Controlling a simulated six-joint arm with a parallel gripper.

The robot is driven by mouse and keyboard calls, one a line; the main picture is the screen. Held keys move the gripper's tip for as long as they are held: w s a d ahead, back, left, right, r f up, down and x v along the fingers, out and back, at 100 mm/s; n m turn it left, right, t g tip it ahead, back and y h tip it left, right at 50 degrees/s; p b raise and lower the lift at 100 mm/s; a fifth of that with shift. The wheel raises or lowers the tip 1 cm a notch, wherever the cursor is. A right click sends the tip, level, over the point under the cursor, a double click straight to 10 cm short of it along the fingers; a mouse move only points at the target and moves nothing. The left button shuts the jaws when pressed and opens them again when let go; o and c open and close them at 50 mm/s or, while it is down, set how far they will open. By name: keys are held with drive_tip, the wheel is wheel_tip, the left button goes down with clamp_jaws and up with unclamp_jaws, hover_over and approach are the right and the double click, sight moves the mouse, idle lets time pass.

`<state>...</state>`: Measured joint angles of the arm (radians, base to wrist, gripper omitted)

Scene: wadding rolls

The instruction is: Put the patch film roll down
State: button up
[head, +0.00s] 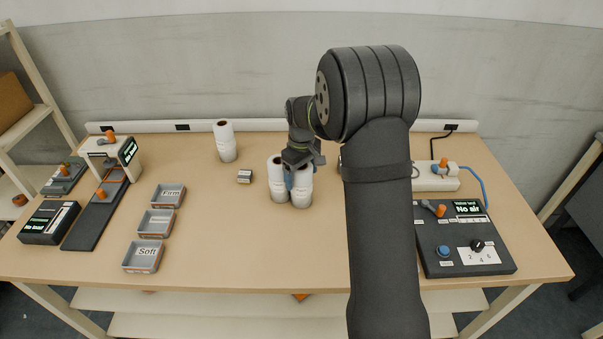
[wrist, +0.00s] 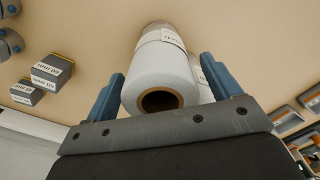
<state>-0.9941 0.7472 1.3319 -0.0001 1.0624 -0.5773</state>
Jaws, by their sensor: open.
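White rolls stand upright on the table. A left stack (head: 276,178) and a right stack (head: 301,188) are side by side near the middle, and another stack (head: 224,143) is farther back. My gripper (head: 290,178) is low over the middle pair, its jaws open. In the wrist view, a white roll (wrist: 158,82) with a brown core and a paper label lies between the two blue fingers (wrist: 163,72), with gaps showing. Part of another roll (wrist: 203,88) shows behind it at right. The label is too small to read, so I cannot tell which roll is patch film.
Grey trays (head: 156,222), two marked Firm and Soft, stand left of the rolls. A small labelled block (head: 244,177) is between them. A black control panel (head: 463,240) is at right, and a black device (head: 48,222) at far left. The table in front of the rolls is clear.

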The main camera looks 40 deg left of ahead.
drive_tip(key=shift+o, duration=0.5)
wheel_tip(320, 180, up, 12)
drive_tip(key=shift+r, duration=0.15)
drive_tip(key=w+d+f+m+t+y, duration=0.1)
drive_tip(key=w+d+f+t+y, duration=0.3)
drive_tip(key=w, duration=0.5)
drive_tip(key=w+d+f+m+t+y, duration=0.15)
drive_tip(key=w+d+t, duration=0.35)
drive_tip(key=w, duration=0.5)
drive_tip(key=s+d+n+g+y, duration=0.1)
drive_tip(key=s+d+g+y, duration=0.2)
drive_tip(key=s, duration=0.4)
drive_tip(key=s+d+f+n+g+y, duration=0.1)
drive_tip(key=s+d+g+y, duration=0.2)
drive_tip(key=s, duration=0.3)
drive_tip(key=s+d+n+g+y, duration=0.1)
drive_tip(key=s+d+g+y, duration=0.15)
drive_tip(key=s, duration=0.45)
drive_tip(key=shift+m+g+y, duration=0.25)
drive_tip(key=shift+y, duration=0.05)
drive_tip(key=x, duration=1.1)
drive_tip(key=shift+w+a+f, duration=0.2)
drive_tip(key=shift+w+a, duration=0.05)
drive_tip(key=shift+w, duration=0.05)
drive_tip(key=x, duration=0.5)
drive_tip(key=shift+w+a+r, duration=0.2)
drive_tip(key=shift+r, duration=0.1)
